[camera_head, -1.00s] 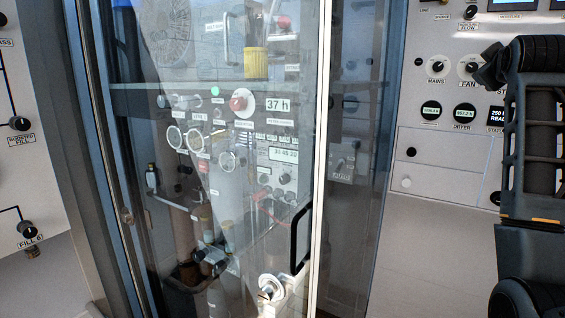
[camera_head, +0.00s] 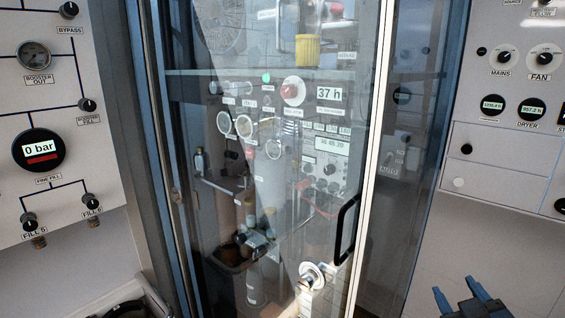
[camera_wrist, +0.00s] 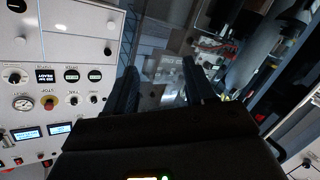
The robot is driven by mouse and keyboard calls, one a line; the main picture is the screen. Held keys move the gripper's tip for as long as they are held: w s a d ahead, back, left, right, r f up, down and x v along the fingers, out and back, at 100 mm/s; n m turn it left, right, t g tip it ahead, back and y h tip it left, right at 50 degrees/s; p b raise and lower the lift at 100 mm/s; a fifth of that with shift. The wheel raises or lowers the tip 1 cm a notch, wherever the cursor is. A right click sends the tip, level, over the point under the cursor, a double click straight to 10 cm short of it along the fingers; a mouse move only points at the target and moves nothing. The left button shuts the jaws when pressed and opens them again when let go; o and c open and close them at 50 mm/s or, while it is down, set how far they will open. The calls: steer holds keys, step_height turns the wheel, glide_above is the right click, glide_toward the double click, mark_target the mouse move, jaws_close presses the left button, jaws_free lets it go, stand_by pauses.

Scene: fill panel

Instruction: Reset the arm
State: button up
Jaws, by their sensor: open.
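My gripper (camera_head: 466,297) shows at the lower right of the head view, in front of the right-hand panel's pale lower part. Its two dark blue fingers are apart and nothing is between them. In the wrist view my gripper (camera_wrist: 160,90) has its two dark fingers spread, with the glass and machinery beyond and nothing held. The rest of my arm is out of the head view.
A closed glass door (camera_head: 290,180) with a black handle (camera_head: 346,230) fronts a compressor cabinet. A panel with a 0 bar gauge (camera_head: 39,150) and fill knobs stands left. A panel with a FAN knob (camera_head: 544,60) stands right.

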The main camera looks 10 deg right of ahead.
steer(key=s+a+f+y, duration=0.2)
steer(key=s+a+f, duration=0.3)
steer(key=s+a, duration=0.3)
steer(key=s+a+r+y, duration=0.1)
steer(key=s+a, duration=0.1)
steer(key=s, duration=0.7)
steer(key=s+a+r+m+y, duration=0.1)
steer(key=s+a, duration=0.2)
steer(key=s, duration=0.6)
steer(key=s+a+r+y, duration=0.1)
steer(key=s+a+r, duration=0.1)
steer(key=s, duration=0.7)
steer(key=shift+s+a+g+y, duration=0.15)
steer(key=shift+a+g+y, duration=0.2)
steer(key=shift+a, duration=0.4)
